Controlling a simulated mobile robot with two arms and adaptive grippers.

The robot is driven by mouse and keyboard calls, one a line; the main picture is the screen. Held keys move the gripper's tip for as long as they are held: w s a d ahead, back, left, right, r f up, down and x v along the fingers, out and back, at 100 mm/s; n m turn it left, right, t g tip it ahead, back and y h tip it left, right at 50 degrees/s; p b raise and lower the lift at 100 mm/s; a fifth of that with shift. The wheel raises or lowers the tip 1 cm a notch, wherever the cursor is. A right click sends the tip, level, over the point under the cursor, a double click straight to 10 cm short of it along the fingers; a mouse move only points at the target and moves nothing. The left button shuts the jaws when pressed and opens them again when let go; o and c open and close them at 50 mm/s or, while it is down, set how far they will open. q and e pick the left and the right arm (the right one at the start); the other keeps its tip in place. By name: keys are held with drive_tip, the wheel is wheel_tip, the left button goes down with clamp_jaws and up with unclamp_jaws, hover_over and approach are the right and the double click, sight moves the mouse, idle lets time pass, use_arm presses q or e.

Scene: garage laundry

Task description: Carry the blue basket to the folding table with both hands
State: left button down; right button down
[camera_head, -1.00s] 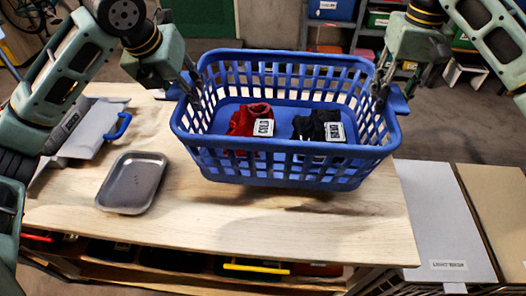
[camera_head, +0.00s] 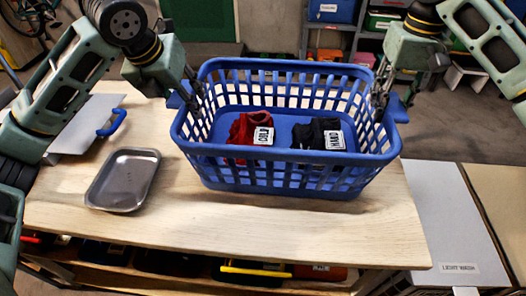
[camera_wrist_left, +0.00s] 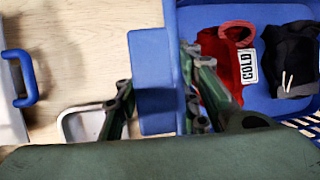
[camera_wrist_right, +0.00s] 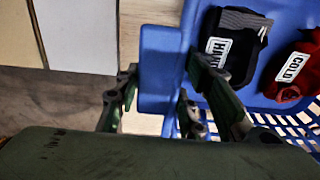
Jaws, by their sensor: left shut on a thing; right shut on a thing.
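The blue basket (camera_head: 285,186) is upright above the pale wooden tabletop (camera_head: 230,228). I cannot tell for certain whether its bottom touches the wood. It holds a red garment (camera_head: 243,127) tagged COLD and a black garment (camera_head: 306,134) tagged HAND. My left gripper (camera_head: 191,93) is shut on the basket's left handle, and the blue handle shows between its fingers in the left wrist view (camera_wrist_left: 153,75). My right gripper (camera_head: 383,95) is shut on the right handle, which also shows in the right wrist view (camera_wrist_right: 160,65).
A grey metal tray (camera_head: 123,180) lies on the tabletop left of the basket. A white board with a blue handle (camera_head: 112,123) is behind it. A white-lidded bin (camera_head: 455,225) stands right of the table. Shelves with bins (camera_head: 333,38) are at the back. The tabletop's front is clear.

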use_arm(q)
drive_tip(key=c, duration=1.7)
unclamp_jaws()
drive_tip(key=shift+a+f, duration=0.2)
drive_tip(key=shift+a, duration=0.2)
use_arm(e)
drive_tip(key=c, duration=1.6)
unclamp_jaws()
drive_tip(key=shift+d+f, duration=0.15)
drive_tip(key=shift+d, duration=0.15)
use_arm(q)
drive_tip(key=o, duration=0.4)
drive_tip(key=shift+d, duration=0.15)
use_arm(e)
drive_tip(key=o, duration=0.4)
use_arm(q)
drive_tip(key=shift+o, duration=0.5)
drive_tip(key=shift+r, duration=0.1)
use_arm(e)
drive_tip(key=shift+o, duration=0.2)
drive_tip(key=shift+a, duration=0.15)
use_arm(q)
drive_tip(key=shift+d, duration=0.1)
